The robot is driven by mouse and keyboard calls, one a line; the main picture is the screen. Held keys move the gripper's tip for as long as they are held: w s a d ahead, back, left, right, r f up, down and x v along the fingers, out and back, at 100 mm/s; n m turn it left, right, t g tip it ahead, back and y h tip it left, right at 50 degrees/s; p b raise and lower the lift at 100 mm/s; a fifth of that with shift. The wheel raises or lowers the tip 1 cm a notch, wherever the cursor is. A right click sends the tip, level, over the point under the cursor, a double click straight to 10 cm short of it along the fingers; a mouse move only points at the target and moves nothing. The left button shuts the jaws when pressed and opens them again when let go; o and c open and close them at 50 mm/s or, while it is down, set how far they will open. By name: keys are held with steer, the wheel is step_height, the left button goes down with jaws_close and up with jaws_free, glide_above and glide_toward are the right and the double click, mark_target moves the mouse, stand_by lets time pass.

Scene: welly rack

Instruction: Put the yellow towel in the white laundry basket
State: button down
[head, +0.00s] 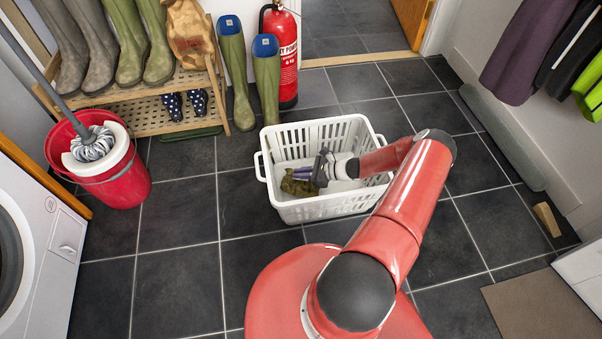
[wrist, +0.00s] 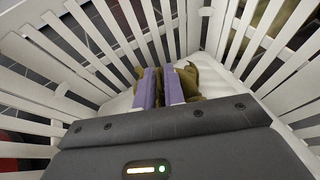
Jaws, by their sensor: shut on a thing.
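The white laundry basket (head: 335,208) stands on the dark tiled floor in the middle of the head view, and its slatted walls (wrist: 70,58) surround my gripper in the wrist view. My gripper (head: 318,172) is down inside the basket. Its purple fingers (wrist: 160,88) are shut on the yellow towel (head: 298,184), which looks a dull olive yellow. The towel (wrist: 190,80) is bunched around and beyond the fingertips, inside the basket walls. The fingers hide part of it. I cannot tell whether it touches the basket floor.
A red mop bucket (head: 125,182) stands at left by a washing machine (head: 35,245). Behind the basket are a wooden boot rack (head: 140,112), green wellies (head: 266,85) and a red fire extinguisher (head: 287,50). Floor left and right of the basket is clear.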

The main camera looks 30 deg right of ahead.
steer(key=c, duration=1.5)
jaws_free()
